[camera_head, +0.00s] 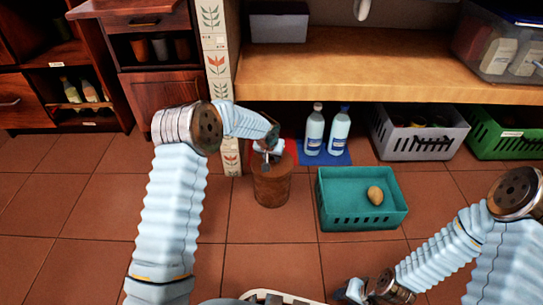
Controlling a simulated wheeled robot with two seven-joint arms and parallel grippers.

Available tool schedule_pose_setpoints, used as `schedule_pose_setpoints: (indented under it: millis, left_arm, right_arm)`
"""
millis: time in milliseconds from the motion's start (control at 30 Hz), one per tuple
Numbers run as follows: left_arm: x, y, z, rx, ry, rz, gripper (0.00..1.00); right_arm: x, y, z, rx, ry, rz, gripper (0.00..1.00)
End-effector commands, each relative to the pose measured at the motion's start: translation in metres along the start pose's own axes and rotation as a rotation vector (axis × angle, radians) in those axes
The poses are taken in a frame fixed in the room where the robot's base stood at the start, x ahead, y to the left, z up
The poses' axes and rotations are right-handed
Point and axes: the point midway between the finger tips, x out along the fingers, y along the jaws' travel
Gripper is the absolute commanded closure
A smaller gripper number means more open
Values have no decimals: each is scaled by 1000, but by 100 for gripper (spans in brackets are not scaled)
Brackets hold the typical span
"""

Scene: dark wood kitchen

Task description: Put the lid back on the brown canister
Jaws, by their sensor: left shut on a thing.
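The brown canister (271,190) stands upright on the tiled floor, left of the teal crate. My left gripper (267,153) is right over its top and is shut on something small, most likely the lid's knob. The gripper hides most of the lid, and I cannot tell whether the lid touches the canister's rim. My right gripper (352,292) is low at the bottom edge, far from the canister; its fingers are too small and partly cut off to read.
A teal crate (335,218) holding a round tan item (375,195) stands right of the canister. Two bottles (314,130) stand on a blue mat (340,158) behind. A wooden shelf (370,75) overhangs a grey crate (420,143) and a green crate (505,143). Floor at left is clear.

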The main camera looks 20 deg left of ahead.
Motion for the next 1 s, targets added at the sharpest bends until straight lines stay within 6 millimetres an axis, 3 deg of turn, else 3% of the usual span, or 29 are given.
schedule_pose_setpoints:
  millis: [233, 267, 433, 667, 833, 1000]
  left_arm:
    - [0, 0, 0, 1, 0, 0, 97]
    - [0, 0, 0, 1, 0, 0, 67]
    - [0, 0, 0, 1, 1, 0, 41]
    - [0, 0, 0, 1, 0, 0, 37]
    - [0, 0, 0, 1, 0, 0, 13]
    - [0, 0, 0, 1, 0, 0, 13]
  right_arm:
    - [0, 0, 0, 0, 0, 0, 57]
    - [0, 0, 0, 0, 0, 0, 57]
    - [0, 0, 0, 0, 0, 0, 57]
    - [0, 0, 0, 0, 0, 0, 57]
    - [0, 0, 0, 0, 0, 0, 57]
    - [0, 0, 0, 0, 0, 0, 57]
